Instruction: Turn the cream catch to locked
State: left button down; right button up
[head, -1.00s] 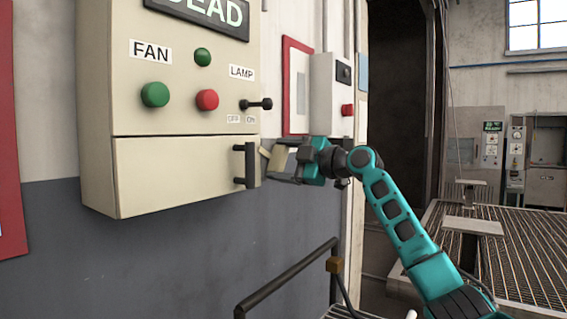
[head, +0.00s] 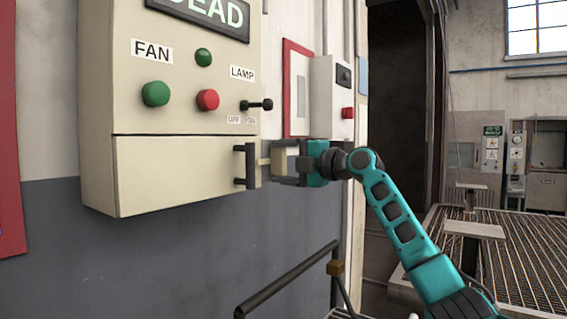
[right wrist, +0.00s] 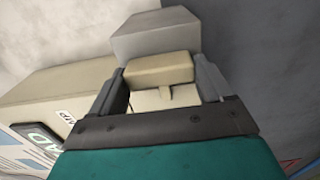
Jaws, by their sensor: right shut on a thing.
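The cream catch (head: 278,161) is on the right side of the beige control box, beside its lower panel. A short stem joins it to the box side, and it sits about level in the head view. My right gripper (head: 281,163) is shut on the catch, with one finger above and one below. In the right wrist view the catch (right wrist: 160,68) is a cream block between the two fingers (right wrist: 162,85), its small stem just below. No locked marking is readable near it. My left gripper is not in view.
The beige control box (head: 150,180) carries FAN and LAMP labels, a green button (head: 155,94), a red button (head: 208,100) and a black lever (head: 257,105). A black handle (head: 251,165) is close left of the catch. A dark rail (head: 290,280) stands below.

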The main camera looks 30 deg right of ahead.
jog(key=o, duration=1)
jog(key=shift+c, duration=0.2)
pick_arm(q)
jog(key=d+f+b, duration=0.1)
jog(key=b, duration=0.2)
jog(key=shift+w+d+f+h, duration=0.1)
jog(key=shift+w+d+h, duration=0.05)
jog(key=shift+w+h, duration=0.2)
pick_arm(e)
jog(key=v, duration=1.3)
jog(key=shift+a, duration=0.1)
